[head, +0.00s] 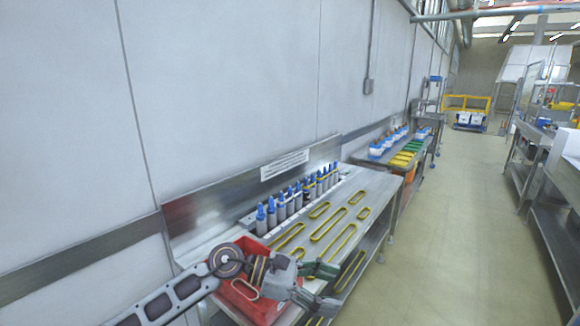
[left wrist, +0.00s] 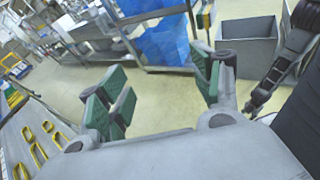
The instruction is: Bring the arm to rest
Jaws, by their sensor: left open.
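My left arm comes in from the lower left in the head view. Its gripper (head: 324,287) is over the front edge of the near metal table, partly in front of a red bin (head: 262,307). The two green-padded fingers are apart with nothing between them. In the left wrist view the same gripper (left wrist: 160,88) shows open and empty, with floor and a blue-sided stand beyond it. My right gripper does not show in the head view.
The near table (head: 372,185) carries yellow oval rings (head: 330,224) and a row of blue-capped bottles (head: 296,196). A second table with green and yellow items (head: 408,152) stands beyond. A grey bin (left wrist: 247,52) shows in the left wrist view. The aisle floor (head: 450,230) is clear.

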